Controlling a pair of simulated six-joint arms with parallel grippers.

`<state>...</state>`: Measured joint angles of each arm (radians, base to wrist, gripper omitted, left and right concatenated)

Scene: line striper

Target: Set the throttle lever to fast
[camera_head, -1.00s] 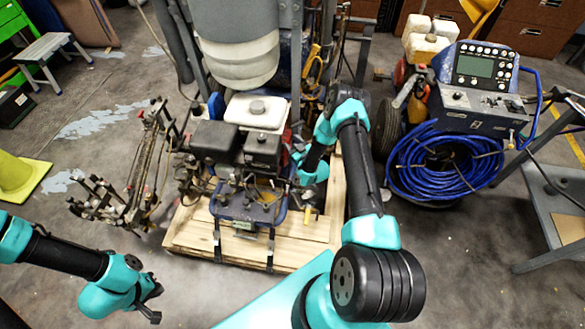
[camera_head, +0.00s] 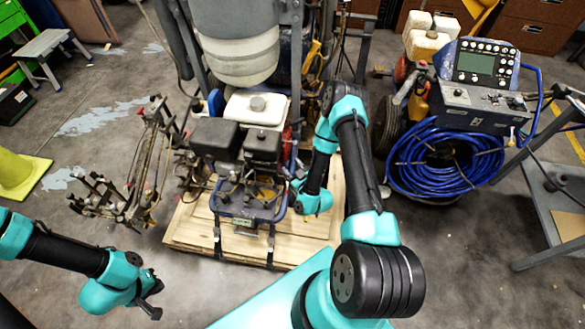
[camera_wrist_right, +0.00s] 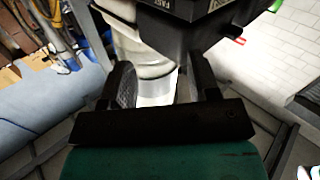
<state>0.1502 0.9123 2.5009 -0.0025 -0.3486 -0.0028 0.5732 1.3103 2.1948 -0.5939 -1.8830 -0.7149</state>
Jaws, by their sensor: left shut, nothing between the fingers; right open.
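In the right wrist view a black housing (camera_wrist_right: 187,12) with a partly cut-off label reading FAST is at the top. A short dark part with a red tip (camera_wrist_right: 236,32) sticks out to its right; I cannot tell whether it is the throttle lever. My right gripper (camera_wrist_right: 162,78) is open below the housing, with a pale rounded surface (camera_wrist_right: 143,55) behind the gap. I cannot tell whether a finger touches anything. In the head view my right wrist is beside the engine (camera_head: 262,148), and its fingers are hidden. My left gripper (camera_head: 154,301) is shut and empty at lower left, away from the machine.
The striper stands on a wooden pallet (camera_head: 195,238). A metal linkage (camera_head: 130,195) stands to its left. A coiled blue hose (camera_head: 445,165) and a control console (camera_head: 485,85) are at right. A yellow-green cone (camera_head: 18,172) stands at far left. Floor around my left gripper is clear.

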